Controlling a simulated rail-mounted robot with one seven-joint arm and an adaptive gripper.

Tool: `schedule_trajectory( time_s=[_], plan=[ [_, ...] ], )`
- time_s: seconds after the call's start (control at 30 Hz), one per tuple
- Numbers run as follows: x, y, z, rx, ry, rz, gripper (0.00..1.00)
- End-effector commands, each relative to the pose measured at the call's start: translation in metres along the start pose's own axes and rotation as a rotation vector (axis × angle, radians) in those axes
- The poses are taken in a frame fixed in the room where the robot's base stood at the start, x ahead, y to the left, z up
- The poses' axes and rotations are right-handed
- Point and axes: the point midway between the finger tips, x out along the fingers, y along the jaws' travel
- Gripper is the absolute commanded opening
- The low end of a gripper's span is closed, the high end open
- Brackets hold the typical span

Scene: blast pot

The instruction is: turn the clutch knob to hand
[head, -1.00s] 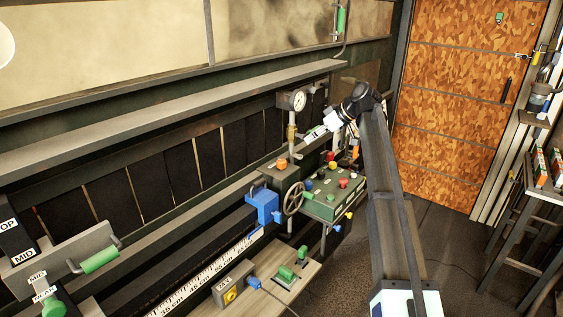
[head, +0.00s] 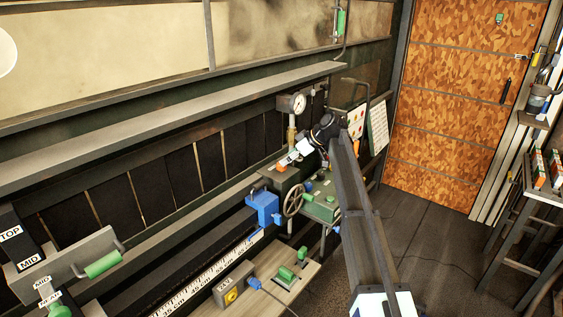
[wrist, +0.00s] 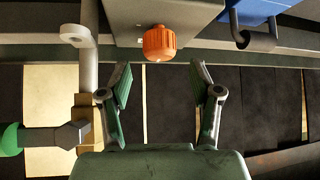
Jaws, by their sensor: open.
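An orange ribbed knob (wrist: 159,42), which I take to be the clutch knob, sits on a grey housing (wrist: 120,18) in the wrist view. No marking on it is readable.
A blue block (head: 263,207) stands left of a handwheel (head: 294,201). A pressure gauge (head: 298,102) on a brass-coloured pipe rises behind my gripper. A green control box (head: 322,207) is partly under my arm. In the wrist view a pipe with a green handle (wrist: 12,139) lies left.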

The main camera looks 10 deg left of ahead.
Motion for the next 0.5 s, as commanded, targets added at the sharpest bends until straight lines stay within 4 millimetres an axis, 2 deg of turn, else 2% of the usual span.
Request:
schedule_trajectory(
  time_s=[0.2,0.5],
  plan=[
    [0.032,0.0,-0.001,0.0,-0.001,-0.001,0.64],
    [0.046,0.0,0.0,0.0,0.0,0.001,0.64]
  ],
)
